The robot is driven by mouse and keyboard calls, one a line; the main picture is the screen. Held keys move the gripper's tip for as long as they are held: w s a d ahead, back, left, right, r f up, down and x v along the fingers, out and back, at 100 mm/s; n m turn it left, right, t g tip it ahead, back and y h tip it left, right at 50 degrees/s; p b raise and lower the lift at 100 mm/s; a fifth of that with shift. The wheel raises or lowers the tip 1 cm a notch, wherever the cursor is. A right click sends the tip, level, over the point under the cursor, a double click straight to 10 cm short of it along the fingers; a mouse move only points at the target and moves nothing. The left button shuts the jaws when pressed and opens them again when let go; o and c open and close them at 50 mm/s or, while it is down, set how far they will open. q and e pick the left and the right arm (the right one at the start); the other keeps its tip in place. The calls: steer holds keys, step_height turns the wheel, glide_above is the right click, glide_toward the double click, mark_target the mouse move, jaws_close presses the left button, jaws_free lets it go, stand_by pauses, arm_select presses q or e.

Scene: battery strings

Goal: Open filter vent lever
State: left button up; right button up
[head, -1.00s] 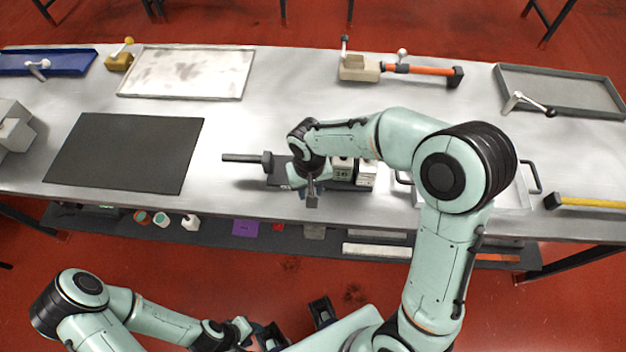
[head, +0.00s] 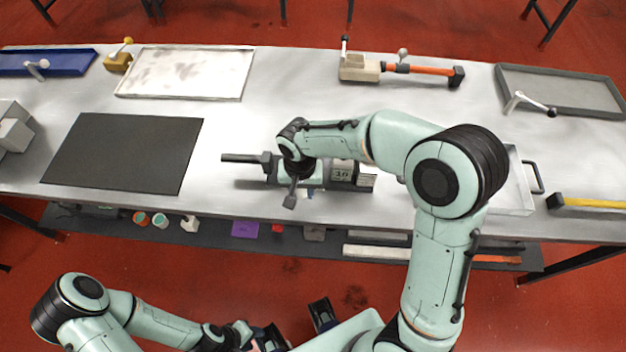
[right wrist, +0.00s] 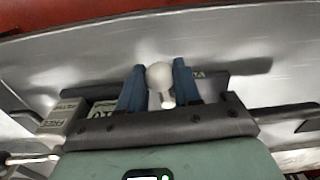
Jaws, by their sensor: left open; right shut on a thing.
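A dark filter unit with a rod at its left end and a label block (head: 342,172) lies near the front middle of the bench. In the right wrist view, my right gripper (right wrist: 158,68) has its blue fingers closed on either side of the lever's white round knob (right wrist: 159,78). A short piece of pale stem shows below the knob; the rest of the lever is hidden. In the head view, my right wrist stands over the unit's left half and covers the grip. My left gripper (head: 262,335) is open, low at the bottom edge, away from the bench.
A black mat (head: 122,153) lies to the left, and a tray with handles (head: 518,200) is partly behind my right arm. Trays, a blue tray (head: 45,62) and an orange-handled tool (head: 430,72) lie along the back. Bare bench separates the mat from the unit.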

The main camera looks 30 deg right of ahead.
steer(key=shift+w+a+m, duration=0.1)
steer(key=shift+a+m, duration=0.1)
steer(key=shift+m, duration=0.1)
steer(key=shift+w+a+m, duration=0.3)
steer(key=shift+a+m, duration=0.15)
steer(key=shift+m, duration=0.35)
steer(key=shift+w+a+m, duration=0.15)
steer(key=shift+m, duration=0.25)
steer(key=shift+w+a+m, duration=0.3)
steer(key=shift+m, duration=0.4)
steer(key=o, duration=1)
